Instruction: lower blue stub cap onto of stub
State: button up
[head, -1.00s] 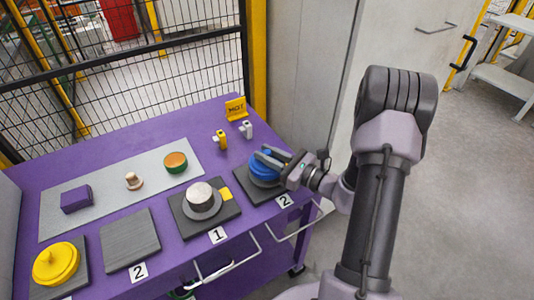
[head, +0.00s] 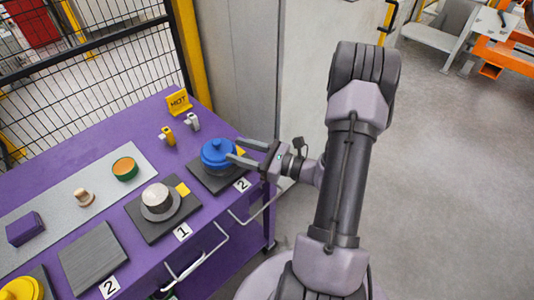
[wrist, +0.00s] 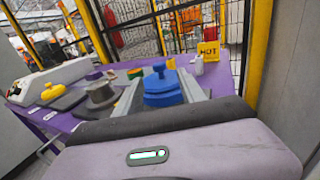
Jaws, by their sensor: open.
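The blue stub cap (head: 218,153), a round stepped piece with a knob on top, sits on the stub at the dark plate (head: 205,179) marked 2, at the right end of the purple table. The stub under it is mostly hidden. My gripper (head: 236,152) is open, its fingers pointing left toward the cap from its right side. In the wrist view the blue cap (wrist: 162,87) stands upright just beyond and between the two finger tips. I cannot tell whether either finger touches it.
A bare grey stub (head: 158,198) stands on the plate marked 1. A yellow HOT sign (head: 179,102) and small yellow and white pieces stand behind the cap. A purple block (head: 25,228) and green-orange cup (head: 125,168) lie on the grey mat. Open floor lies to the right.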

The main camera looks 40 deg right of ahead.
jog(key=p+v, duration=0.2)
jog(key=v, duration=0.8)
dwell(0.5)
